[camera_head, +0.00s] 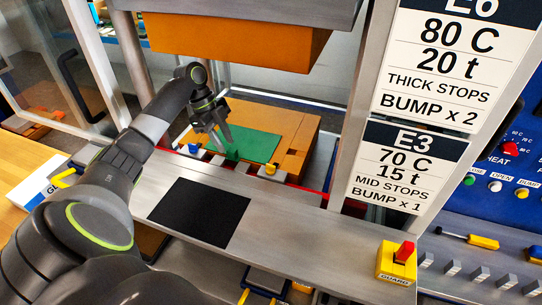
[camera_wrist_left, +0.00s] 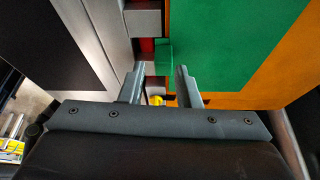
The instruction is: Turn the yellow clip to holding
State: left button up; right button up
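The yellow clip (camera_head: 270,170) is a small knob on a grey block at the near edge of the orange plate, right of a green clip (camera_head: 232,155). In the left wrist view a bit of yellow (camera_wrist_left: 157,100) shows between my fingers, mostly hidden. My left gripper (camera_head: 224,138) is open, close by the green clip. In the wrist view the green clip (camera_wrist_left: 163,58) lies just ahead of the gap between the fingertips (camera_wrist_left: 158,70); I cannot tell whether they touch it. My right gripper is not in view.
A green sheet (camera_head: 256,145) lies on the orange plate (camera_head: 290,122). An orange block (camera_head: 235,42) hangs above it. A black pad (camera_head: 200,211) lies on the grey ledge (camera_head: 290,225) in front. A red and yellow guard switch (camera_head: 397,262) is at right, below sign panels (camera_head: 405,168).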

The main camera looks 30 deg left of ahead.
aim_at(272, 166)
pick_arm(q)
jog(key=d+p, duration=0.1)
jog(key=d, duration=0.1)
jog(key=d+p, duration=0.1)
jog(key=d, duration=0.2)
jog(key=w+d+p, duration=0.1)
jog(key=d, duration=0.1)
jog(key=shift+d+r, duration=0.2)
jog(key=shift+d, duration=0.2)
jog(key=d+p, duration=0.1)
jog(key=d, duration=0.1)
jog(key=d+p, duration=0.1)
jog(key=d, duration=0.1)
jog(key=d+p, duration=0.1)
jog(key=d, duration=0.1)
jog(key=shift+w+d, duration=0.1)
jog(key=shift+w, duration=0.3)
jog(key=shift+p+x, duration=0.75)
jog(key=shift+x, duration=0.25)
jog(key=shift+f, duration=0.7)
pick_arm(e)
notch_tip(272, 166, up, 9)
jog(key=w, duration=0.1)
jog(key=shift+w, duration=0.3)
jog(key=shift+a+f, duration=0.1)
pick_arm(q)
jog(key=shift+c, duration=0.2)
